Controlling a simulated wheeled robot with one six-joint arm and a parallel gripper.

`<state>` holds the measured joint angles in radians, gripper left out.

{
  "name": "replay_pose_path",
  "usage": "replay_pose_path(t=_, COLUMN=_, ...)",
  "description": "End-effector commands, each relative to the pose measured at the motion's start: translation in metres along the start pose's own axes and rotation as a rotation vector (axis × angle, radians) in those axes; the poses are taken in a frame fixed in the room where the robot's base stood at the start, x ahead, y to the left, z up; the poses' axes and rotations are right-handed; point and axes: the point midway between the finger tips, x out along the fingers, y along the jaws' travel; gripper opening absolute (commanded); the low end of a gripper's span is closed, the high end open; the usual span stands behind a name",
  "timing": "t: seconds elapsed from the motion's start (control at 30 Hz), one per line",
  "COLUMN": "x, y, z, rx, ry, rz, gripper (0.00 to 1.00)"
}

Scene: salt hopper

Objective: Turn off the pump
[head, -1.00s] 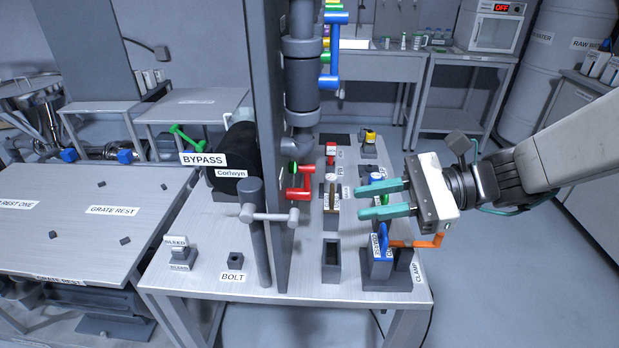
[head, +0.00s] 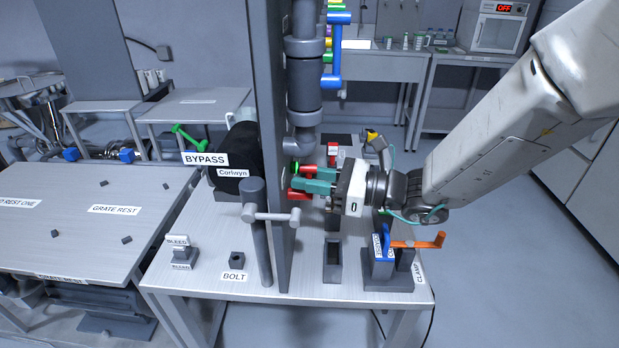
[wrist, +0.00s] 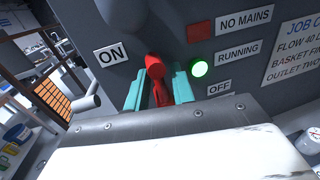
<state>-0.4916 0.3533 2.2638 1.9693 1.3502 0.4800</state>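The pump's red switch handle (wrist: 156,70) is on a dark grey panel, with an ON label (wrist: 111,54) to its left and an OFF label (wrist: 220,89) to its lower right. A green light (wrist: 199,69) beside the RUNNING label glows. In the head view the red handle (head: 297,195) shows partly behind my gripper (head: 312,181). My gripper's teal fingers stand on either side of the handle in the wrist view (wrist: 158,92), with gaps visible between them and it. The gripper looks open and holds nothing. The handle's lower part is partly hidden.
A grey lever (head: 268,215) on a post stands left of the panel. A blue block (head: 382,243) and an orange handle (head: 420,241) stand below my arm at the bench's right. A vertical pipe (head: 304,85) with coloured handles rises above the red handle.

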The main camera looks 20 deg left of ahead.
Motion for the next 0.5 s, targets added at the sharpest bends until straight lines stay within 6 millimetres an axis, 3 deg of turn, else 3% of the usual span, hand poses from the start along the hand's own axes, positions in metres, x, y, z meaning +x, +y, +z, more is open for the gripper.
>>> replay_pose_path(t=0.27, x=0.0019, y=0.0001, z=-0.0001, rx=0.000, ry=0.000, rz=0.000, gripper=0.25)
replay_pose_path(t=0.33, x=0.0019, y=0.0002, z=-0.0001, rx=0.000, ry=0.000, rz=0.000, gripper=0.05)
replay_pose_path(t=0.37, x=0.0019, y=0.0002, z=-0.0001, rx=0.000, ry=0.000, rz=0.000, gripper=0.00)
replay_pose_path(t=0.5, x=0.0017, y=0.0002, z=0.0000, rx=0.000, ry=0.000, rz=0.000, gripper=0.00)
